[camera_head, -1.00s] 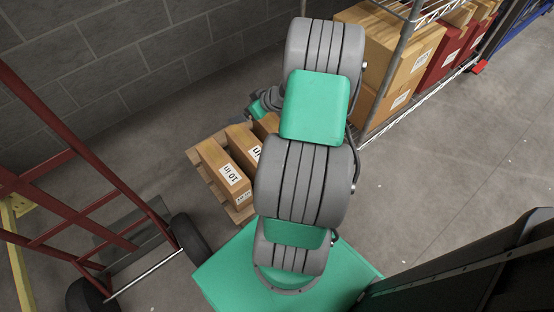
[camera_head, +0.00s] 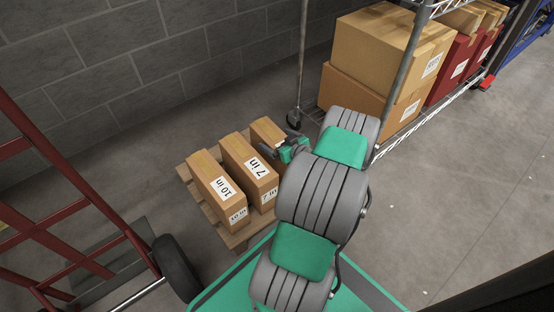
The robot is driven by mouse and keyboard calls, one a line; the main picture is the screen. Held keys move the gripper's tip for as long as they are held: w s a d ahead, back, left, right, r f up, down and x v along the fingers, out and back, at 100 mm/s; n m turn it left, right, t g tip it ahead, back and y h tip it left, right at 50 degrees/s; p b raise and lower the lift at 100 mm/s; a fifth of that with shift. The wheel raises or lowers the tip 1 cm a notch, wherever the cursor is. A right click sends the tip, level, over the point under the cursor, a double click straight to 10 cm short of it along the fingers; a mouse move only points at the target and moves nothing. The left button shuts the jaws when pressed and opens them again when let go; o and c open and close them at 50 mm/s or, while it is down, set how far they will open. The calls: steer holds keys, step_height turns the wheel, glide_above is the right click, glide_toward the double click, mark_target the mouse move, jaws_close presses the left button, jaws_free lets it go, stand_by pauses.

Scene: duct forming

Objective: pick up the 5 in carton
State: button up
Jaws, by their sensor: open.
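Three tan cartons stand side by side on a wooden pallet (camera_head: 205,205). The left carton (camera_head: 207,172) is labelled 10 in and the middle carton (camera_head: 240,151) is labelled 7 in. The right carton (camera_head: 265,130) shows only its upper far part; its label is hidden behind my gripper and arm, so I cannot read whether it says 5 in. My gripper (camera_head: 280,143) is open, with dark fingers over or beside the right carton's near part. I cannot tell whether it touches the carton.
A wire shelf rack with large boxes (camera_head: 378,52) and red boxes (camera_head: 457,65) stands right of the pallet, its post and caster close by. A red hand truck (camera_head: 75,205) stands at left. A block wall (camera_head: 150,75) is behind. Floor at right is clear.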

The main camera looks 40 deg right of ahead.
steer(key=shift+c, duration=0.4)
steer(key=c, duration=2)
steer(key=shift+r, duration=0.2)
